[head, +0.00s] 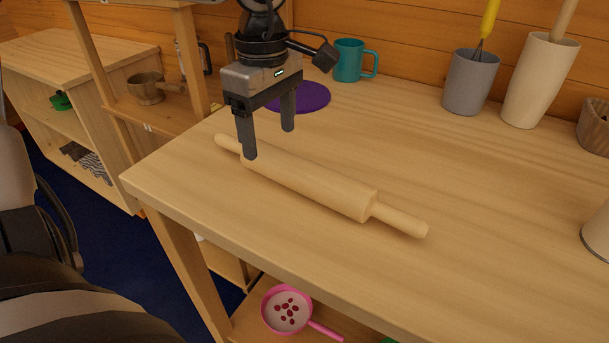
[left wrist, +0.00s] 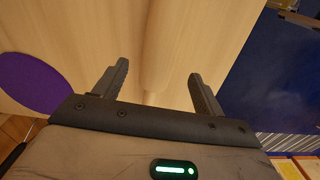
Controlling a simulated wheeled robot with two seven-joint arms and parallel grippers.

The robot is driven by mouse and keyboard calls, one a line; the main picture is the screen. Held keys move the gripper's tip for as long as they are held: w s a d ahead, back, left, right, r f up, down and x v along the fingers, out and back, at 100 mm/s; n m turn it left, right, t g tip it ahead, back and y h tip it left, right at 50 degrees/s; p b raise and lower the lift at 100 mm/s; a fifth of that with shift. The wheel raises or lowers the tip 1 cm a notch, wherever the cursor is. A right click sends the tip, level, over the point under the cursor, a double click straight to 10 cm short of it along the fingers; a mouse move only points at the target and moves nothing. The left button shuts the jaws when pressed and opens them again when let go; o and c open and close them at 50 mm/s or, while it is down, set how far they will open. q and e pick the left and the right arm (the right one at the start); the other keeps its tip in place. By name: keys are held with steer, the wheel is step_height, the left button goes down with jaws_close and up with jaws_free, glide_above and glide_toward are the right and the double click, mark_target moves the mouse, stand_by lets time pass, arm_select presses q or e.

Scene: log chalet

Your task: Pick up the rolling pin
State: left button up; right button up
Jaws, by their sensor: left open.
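A pale wooden rolling pin (head: 310,182) lies on the wooden table, slanting from the upper left to the lower right in the head view. My left gripper (head: 268,142) points down over its left end, open, with nothing held. In the left wrist view the rolling pin (left wrist: 158,50) runs between the two spread fingers of my left gripper (left wrist: 157,90). I cannot tell how far the fingertips are above the table. My right gripper is in neither view.
A purple disc (head: 303,97) and a teal mug (head: 350,60) are behind the gripper. A grey cup (head: 469,82) with a whisk and a cream container (head: 540,80) stand at the back. A pink pan (head: 287,309) is on the lower shelf.

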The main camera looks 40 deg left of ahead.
mark_target(272, 149)
arm_select(q)
step_height(272, 149, down, 5)
steer(key=shift+r, duration=0.2)
steer(key=shift+c, duration=0.2)
steer(key=shift+w, duration=0.1)
steer(key=c, duration=1.3)
steer(key=shift+o, duration=0.2)
steer(key=shift+r, duration=0.15)
